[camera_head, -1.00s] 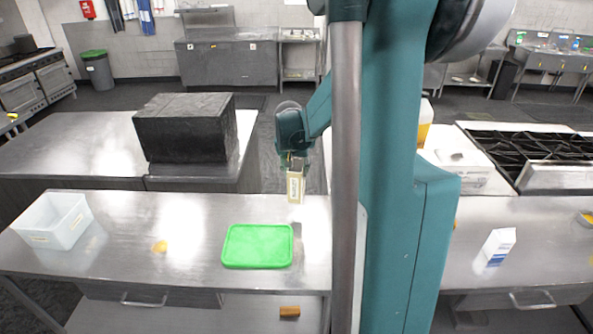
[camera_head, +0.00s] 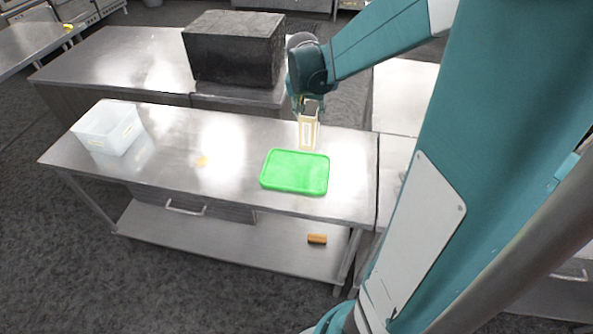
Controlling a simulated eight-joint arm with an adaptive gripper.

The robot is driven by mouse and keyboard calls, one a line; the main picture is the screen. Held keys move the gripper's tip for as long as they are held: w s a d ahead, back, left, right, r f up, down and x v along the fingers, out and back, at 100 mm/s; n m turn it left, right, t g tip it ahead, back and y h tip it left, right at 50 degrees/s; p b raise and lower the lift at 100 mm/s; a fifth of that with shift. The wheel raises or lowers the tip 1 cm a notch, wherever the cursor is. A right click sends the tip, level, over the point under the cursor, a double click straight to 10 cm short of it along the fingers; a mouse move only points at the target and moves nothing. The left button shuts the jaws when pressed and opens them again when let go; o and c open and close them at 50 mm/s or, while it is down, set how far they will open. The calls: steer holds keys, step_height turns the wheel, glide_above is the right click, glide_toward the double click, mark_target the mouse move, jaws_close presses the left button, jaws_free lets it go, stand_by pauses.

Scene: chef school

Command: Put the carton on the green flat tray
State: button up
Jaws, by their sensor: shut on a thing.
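The green flat tray (camera_head: 295,173) lies empty on the steel table. My gripper (camera_head: 309,112) points down at the far edge of the table and is shut on a pale yellowish carton (camera_head: 308,131). The carton hangs upright below the gripper, just beyond the tray's far edge in the picture. Whether its bottom touches the table cannot be told. The fingertips are small and partly hidden.
A white plastic bin (camera_head: 108,128) stands at the table's left end. A large black box (camera_head: 234,48) stands on the counter behind. An orange-brown block (camera_head: 317,239) lies on the lower shelf.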

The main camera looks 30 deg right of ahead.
steer(key=s+a, duration=0.1)
steer(key=a, duration=0.5)
steer(key=shift+s+a+n, duration=0.3)
steer(key=shift+s+a, duration=0.05)
steer(key=shift+s, duration=0.05)
steer(key=shift+f, duration=2.85)
steer(key=shift+f+b, duration=0.3)
steer(key=shift+f, duration=1.95)
steer(key=o, duration=1.5)
steer(key=shift+o, duration=0.2)
steer(key=shift+r, duration=0.15)
